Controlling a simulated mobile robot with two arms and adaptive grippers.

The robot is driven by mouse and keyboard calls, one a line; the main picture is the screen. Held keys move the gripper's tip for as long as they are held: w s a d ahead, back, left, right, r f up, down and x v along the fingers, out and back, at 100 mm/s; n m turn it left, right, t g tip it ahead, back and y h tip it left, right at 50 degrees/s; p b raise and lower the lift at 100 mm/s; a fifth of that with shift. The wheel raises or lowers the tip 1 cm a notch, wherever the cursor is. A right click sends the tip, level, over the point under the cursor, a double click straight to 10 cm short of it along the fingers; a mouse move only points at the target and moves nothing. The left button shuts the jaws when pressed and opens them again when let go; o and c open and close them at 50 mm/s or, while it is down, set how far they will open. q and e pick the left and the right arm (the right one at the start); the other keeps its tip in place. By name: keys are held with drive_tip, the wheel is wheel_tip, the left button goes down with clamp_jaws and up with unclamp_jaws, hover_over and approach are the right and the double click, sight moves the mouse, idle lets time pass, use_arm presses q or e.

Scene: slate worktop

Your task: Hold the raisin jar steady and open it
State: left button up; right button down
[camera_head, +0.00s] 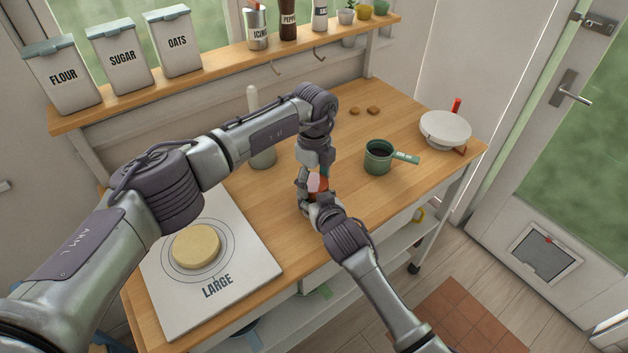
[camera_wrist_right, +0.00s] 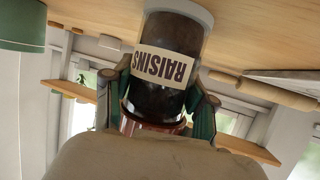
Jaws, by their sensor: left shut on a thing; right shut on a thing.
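The raisin jar (camera_wrist_right: 160,70) fills the middle of the right wrist view, dark with a cream RAISINS label; that view is upside down, with the worktop along its top. Its reddish lid (camera_wrist_right: 148,126) sits at the end away from the worktop. My right gripper (camera_wrist_right: 160,100) has its green fingers on both sides of the jar, closed on it. In the head view the reddish lid (camera_head: 318,182) shows small between my two grippers. My left gripper (camera_head: 322,171) comes down from above, shut on the lid. My right gripper (camera_head: 308,194) reaches in from the front. The jar body is mostly hidden there.
A green pot (camera_head: 379,158) with a handle stands right of the grippers. A white bowl-like item (camera_head: 445,130) is at the right end. A white board (camera_head: 170,290) marked LARGE with a cream disc (camera_head: 196,246) lies at left. A canister shelf (camera_head: 225,62) runs behind.

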sight(314, 183)
use_arm(q)
drive_tip(key=shift+r, duration=0.9)
use_arm(e)
drive_tip(key=shift+s+f, duration=0.1)
drive_tip(key=shift+f, duration=0.1)
use_arm(q)
drive_tip(key=shift+r, duration=2.05)
use_arm(e)
drive_tip(key=shift+c, duration=1.3)
unclamp_jaws()
drive_tip(key=shift+r, duration=0.1)
